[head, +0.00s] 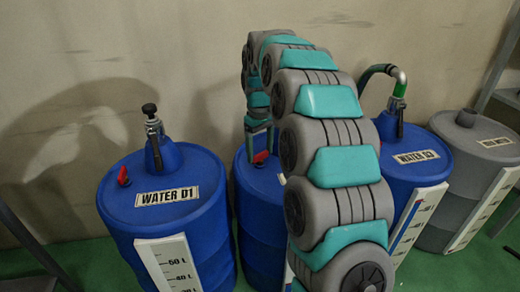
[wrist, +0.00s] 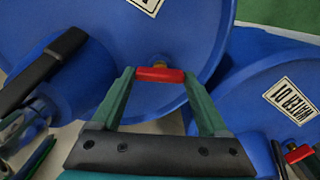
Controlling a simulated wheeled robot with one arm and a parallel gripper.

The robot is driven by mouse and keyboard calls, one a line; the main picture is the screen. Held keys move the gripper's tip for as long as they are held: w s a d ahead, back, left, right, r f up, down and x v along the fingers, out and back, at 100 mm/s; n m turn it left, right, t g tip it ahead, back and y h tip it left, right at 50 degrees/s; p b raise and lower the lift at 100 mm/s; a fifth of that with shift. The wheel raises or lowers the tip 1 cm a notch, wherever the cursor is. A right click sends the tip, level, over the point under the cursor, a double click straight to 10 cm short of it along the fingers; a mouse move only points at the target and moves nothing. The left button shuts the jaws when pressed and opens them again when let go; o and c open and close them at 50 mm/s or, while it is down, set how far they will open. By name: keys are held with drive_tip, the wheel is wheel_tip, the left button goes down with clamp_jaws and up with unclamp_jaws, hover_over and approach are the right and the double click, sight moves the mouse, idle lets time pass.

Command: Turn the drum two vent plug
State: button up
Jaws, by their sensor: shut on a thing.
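The drum two vent plug (wrist: 160,75) is a red bar-shaped handle on a brass-coloured stem, on top of the middle blue drum (wrist: 90,30). My gripper (wrist: 159,74) is shut on the red handle, with one green finger at each end of it. In the head view the red plug (head: 260,157) shows just left of my arm, at the fingertips. The middle drum (head: 262,215) is largely hidden behind my arm there, and its label cannot be read.
Blue drum WATER D1 (head: 165,215) stands at left with its own red plug (head: 123,176) and a black-knobbed fitting (head: 152,135). A third blue drum (head: 415,140) and a grey drum (head: 470,150) stand at right. A wall is close behind.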

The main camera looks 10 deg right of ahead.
sight(260, 154)
drive_tip(key=shift+n, duration=0.4)
drive_tip(key=o, duration=1.2)
drive_tip(key=shift+o, duration=0.2)
drive_tip(key=shift+r, duration=0.1)
wheel_tip(260, 154, up, 8)
drive_tip(key=shift+f, duration=0.2)
